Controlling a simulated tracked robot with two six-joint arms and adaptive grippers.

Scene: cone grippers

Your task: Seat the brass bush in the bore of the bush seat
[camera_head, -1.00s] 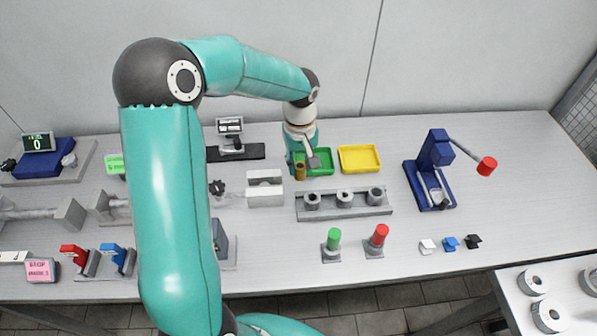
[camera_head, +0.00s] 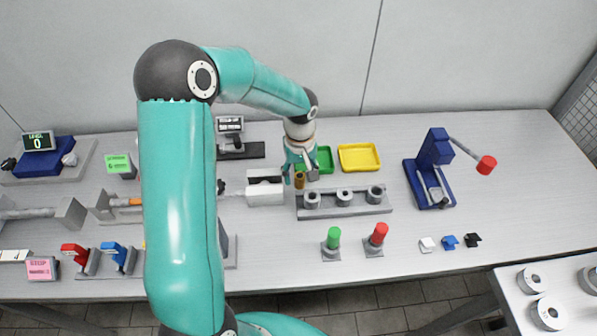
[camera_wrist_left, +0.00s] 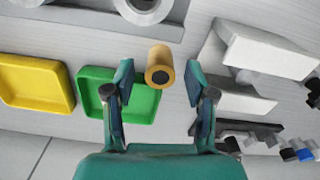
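The brass bush (camera_head: 299,181) is a small brass cylinder at the back edge of the grey bar. In the left wrist view the bush (camera_wrist_left: 159,66) shows a dark hole in its end. My left gripper (camera_head: 301,176) is open, with a finger on each side of the bush; in the wrist view clear gaps show between bush and fingers. A grey bar (camera_head: 329,211) carries three round bored seats, the leftmost (camera_head: 312,200) nearest the bush. I cannot tell which is the bush seat. My right gripper is not in view.
A green tray (camera_head: 325,156) is just behind the gripper, with a yellow tray (camera_head: 360,157) to its right. A pale block (camera_head: 265,193) stands close on the left.

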